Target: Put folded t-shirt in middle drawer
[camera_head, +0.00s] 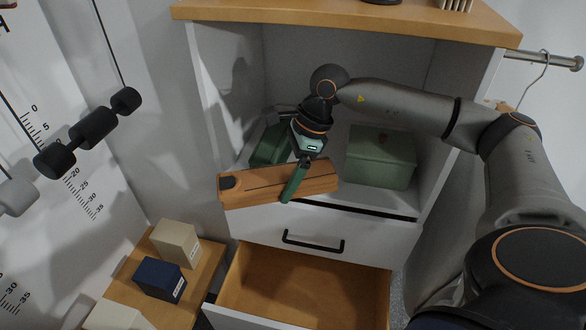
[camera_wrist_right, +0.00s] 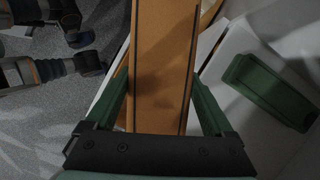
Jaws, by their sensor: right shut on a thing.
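My right gripper (camera_head: 294,178) is shut on a long, flat orange-brown block (camera_head: 255,187) with a dark line and a dark end. I cannot tell whether this is the folded t-shirt; no other thing like one shows. The block is held tilted in front of the cabinet's open shelf, above the drawers. In the right wrist view the block (camera_wrist_right: 160,60) lies between the green fingers (camera_wrist_right: 163,105). Below, one drawer (camera_head: 315,243) with a black handle is shut. The drawer under it (camera_head: 300,285) is pulled open and its visible inside is empty. My left gripper is not in view.
Green boxes (camera_head: 380,157) stand inside the shelf, behind my right arm. The cabinet's wooden top (camera_head: 350,17) overhangs the shelf. A low wooden surface (camera_head: 203,262) at the lower left holds a beige box (camera_head: 175,243) and a navy box (camera_head: 160,279). A hanging rail (camera_head: 545,61) is at the right.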

